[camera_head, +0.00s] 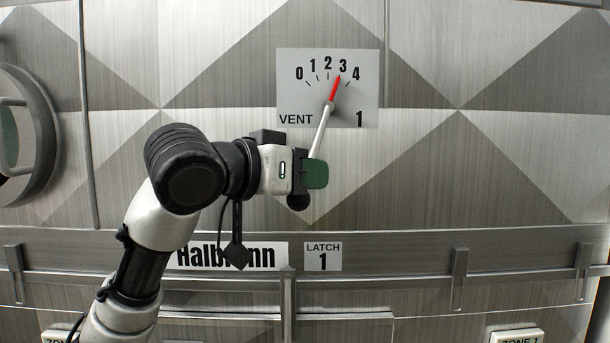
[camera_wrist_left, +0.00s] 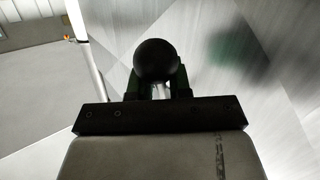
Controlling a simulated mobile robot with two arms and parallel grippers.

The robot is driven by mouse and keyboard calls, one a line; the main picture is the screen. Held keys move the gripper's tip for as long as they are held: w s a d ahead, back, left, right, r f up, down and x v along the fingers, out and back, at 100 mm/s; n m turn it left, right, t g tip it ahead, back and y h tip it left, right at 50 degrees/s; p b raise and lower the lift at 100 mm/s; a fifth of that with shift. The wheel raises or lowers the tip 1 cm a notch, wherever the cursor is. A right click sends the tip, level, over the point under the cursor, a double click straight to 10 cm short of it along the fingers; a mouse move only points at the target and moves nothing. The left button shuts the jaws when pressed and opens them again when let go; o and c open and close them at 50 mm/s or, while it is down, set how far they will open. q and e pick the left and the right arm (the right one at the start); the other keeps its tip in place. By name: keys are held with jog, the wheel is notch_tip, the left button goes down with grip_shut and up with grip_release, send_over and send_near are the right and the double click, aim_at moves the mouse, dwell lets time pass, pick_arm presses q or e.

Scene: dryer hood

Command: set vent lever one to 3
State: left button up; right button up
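Vent lever one (camera_head: 321,133) is a pale rod on the hood front, with a red pointer tip and a black ball knob (camera_head: 298,202) at its lower end. The red tip points at the 3 on the vent dial plate (camera_head: 290,103). My left gripper (camera_head: 316,174), with green fingers, is at the lower part of the rod just above the knob. In the left wrist view the black knob (camera_wrist_left: 155,60) sits at the fingers, which are close together on both sides of the rod. The knob partly hides the contact. My right gripper is out of view.
A round porthole-like fitting (camera_head: 42,135) is at the left edge. Below the lever run a ledge (camera_head: 400,250), a "Latch 1" label (camera_head: 323,256) and a nameplate (camera_head: 278,256). The panel right of the lever is clear.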

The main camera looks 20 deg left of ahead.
pick_arm(q)
jog(key=shift+o, duration=1.3)
jog(key=shift+a, duration=0.1)
jog(key=shift+s+a+b, duration=0.2)
jog(key=shift+s+b, duration=0.15)
jog(key=b+v, duration=0.3)
jog(key=v, duration=0.7)
jog(key=shift+b, duration=0.3)
